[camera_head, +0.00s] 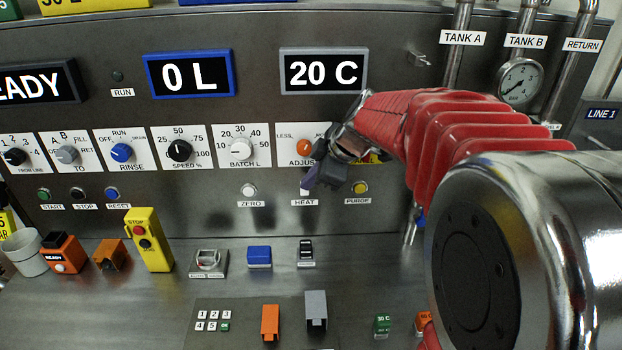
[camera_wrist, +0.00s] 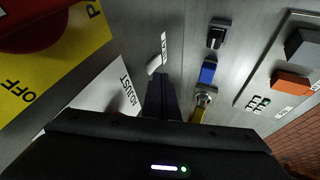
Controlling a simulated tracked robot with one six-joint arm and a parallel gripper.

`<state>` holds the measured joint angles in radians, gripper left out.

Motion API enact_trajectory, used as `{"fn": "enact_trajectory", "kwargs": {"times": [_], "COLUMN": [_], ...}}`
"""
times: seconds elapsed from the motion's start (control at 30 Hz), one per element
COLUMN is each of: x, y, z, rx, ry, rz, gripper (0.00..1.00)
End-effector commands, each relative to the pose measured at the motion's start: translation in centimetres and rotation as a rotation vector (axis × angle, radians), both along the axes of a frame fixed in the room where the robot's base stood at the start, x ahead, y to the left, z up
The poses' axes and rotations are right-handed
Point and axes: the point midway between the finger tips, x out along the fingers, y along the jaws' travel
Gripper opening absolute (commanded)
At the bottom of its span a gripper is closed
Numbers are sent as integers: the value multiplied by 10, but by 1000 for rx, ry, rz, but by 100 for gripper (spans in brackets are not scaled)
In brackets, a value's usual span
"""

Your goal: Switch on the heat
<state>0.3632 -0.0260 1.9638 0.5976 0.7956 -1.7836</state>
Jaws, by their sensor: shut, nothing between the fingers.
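The white HEAT button (camera_head: 305,186) is on the steel panel above its HEAT label (camera_head: 304,202), partly covered by my gripper in the head view. My gripper (camera_head: 318,178) is shut and empty, right in front of this button. In the wrist view my closed fingers (camera_wrist: 160,86) point at the panel, and the white button (camera_wrist: 153,65) shows just past their tips. I cannot tell whether the tips touch it. The temperature display (camera_head: 322,70) reads 20 C.
The ZERO button (camera_head: 248,190) is left of HEAT and the yellow PURGE button (camera_head: 360,187) is right. The orange ADJUST knob (camera_head: 304,146) is just above. A red knob (camera_wrist: 35,28) on a yellow OFF plate is close by in the wrist view.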

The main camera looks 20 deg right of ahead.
Motion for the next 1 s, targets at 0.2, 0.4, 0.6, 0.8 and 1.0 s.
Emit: {"fn": "enact_trajectory", "kwargs": {"times": [0.2,0.4,0.6,0.8,1.0], "x": [-20,-33,-47,-56,-58], "y": [10,-1,-10,-16,-17], "z": [8,39,69,87,90], "rx": [-1,-1,-1,-1,0], "ry": [-3,-2,-2,0,1], "rz": [4,2,2,3,4], "gripper": [0,0,0,0,0]}}
